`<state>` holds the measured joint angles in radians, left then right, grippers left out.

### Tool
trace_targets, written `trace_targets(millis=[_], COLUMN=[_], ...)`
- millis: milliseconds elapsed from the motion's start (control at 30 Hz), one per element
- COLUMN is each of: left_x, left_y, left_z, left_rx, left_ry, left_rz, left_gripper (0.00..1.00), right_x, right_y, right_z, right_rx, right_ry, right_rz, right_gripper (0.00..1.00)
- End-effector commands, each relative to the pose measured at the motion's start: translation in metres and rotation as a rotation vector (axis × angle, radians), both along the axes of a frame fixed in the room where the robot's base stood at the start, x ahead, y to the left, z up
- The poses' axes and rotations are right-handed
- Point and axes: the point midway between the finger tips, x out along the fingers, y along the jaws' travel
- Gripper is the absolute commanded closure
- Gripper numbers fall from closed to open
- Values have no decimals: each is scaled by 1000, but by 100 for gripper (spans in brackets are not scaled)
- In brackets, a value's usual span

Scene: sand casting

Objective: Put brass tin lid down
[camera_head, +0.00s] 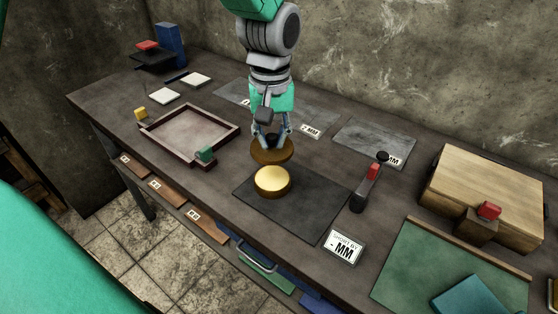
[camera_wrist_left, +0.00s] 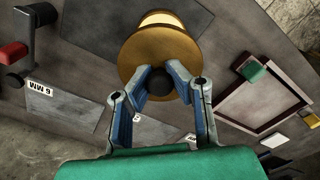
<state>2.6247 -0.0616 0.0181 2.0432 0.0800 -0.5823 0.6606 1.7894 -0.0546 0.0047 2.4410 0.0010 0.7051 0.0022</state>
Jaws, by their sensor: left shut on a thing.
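The brass tin lid (camera_head: 262,153) is a round brass disc with a dark knob. My left gripper (camera_head: 270,137) is shut on the knob and holds the lid just behind and above the round brass tin (camera_head: 272,182). The tin stands on a dark mat (camera_head: 318,206). In the left wrist view the lid (camera_wrist_left: 158,48) hangs between the fingers of my left gripper (camera_wrist_left: 160,84), and the tin's pale top (camera_wrist_left: 160,19) shows partly past its edge. My right gripper is not in view.
A red-brown framed tray (camera_head: 150,128) with a green block (camera_head: 205,154) lies to the left. A dark stand with a red part (camera_head: 372,171) stands right of the mat. Grey plates (camera_head: 375,142) lie behind. A wooden box (camera_head: 478,185) and green board (camera_head: 412,275) are at right.

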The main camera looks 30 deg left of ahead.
Motion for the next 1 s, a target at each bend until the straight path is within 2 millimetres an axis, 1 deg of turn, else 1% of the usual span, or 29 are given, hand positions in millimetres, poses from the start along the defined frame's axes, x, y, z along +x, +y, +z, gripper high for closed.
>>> trace_targets(millis=[67,133,300,400,500,567,800,900,1000], left_x=[-2,-5,-9,-9,-9,-9,-9,-9,-9], left_y=[-10,-24,-65,-84,-97,-101,-102,-103,-103], left_z=[2,-2,-12,-14,-15,-21,-65,-75,-80], left_rx=[-2,-2,-8,-9,-7,-6,-5,-4,-4], left_ry=[14,27,34,18,4,-1,-1,-3,-4], left_rz=[-100,-258,-730,-952,-1094,-1138,-1160,-1160,-1158], left_gripper=[100,100,100,100,100,100,100,100,100], right_x=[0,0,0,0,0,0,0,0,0], right_y=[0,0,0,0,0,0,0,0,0], right_z=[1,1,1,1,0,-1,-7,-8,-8], right_rx=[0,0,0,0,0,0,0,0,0], right_ry=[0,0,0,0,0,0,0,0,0], right_rz=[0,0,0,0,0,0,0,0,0], right_gripper=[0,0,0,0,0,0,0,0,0])
